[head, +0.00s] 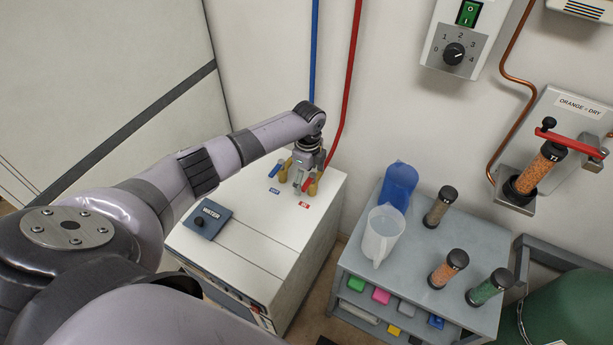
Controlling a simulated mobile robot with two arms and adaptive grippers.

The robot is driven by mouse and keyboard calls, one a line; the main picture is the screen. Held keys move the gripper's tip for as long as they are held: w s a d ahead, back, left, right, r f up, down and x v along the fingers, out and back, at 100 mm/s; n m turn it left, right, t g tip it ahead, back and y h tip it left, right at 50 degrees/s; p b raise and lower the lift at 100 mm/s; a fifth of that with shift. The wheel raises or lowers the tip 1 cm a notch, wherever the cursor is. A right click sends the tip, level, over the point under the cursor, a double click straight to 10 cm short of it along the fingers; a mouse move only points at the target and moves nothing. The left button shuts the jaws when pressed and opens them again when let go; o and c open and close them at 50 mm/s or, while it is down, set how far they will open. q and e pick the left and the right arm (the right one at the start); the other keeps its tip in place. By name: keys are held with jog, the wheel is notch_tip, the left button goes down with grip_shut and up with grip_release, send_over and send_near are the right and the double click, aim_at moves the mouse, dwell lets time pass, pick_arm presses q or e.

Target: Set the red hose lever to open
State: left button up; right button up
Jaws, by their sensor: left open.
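The red hose (347,85) runs down the wall to the back of a white cabinet (255,228). A small red lever (308,184) shows on the cabinet top beside a brass fitting, partly hidden by my left gripper (303,181). My left gripper is open and points down over the red lever; I cannot tell whether it touches it. A red label (304,205) lies in front of the lever. To the left are a blue lever (276,169) and a blue label (274,190). My right gripper is not in view.
A blue hose (315,50) runs beside the red one. A dark "WATER" panel (207,219) with a knob sits on the cabinet. A grey cart (420,282) at right carries jugs and several cartridges. A red-armed cartridge holder (570,143) is on the wall.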

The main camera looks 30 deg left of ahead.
aim_at(307, 181)
pick_arm(q)
jog(key=shift+r, duration=0.25)
notch_tip(307, 181, up, 12)
jog(key=shift+f, duration=0.2)
jog(key=shift+a, duration=0.1)
dwell(0.5)
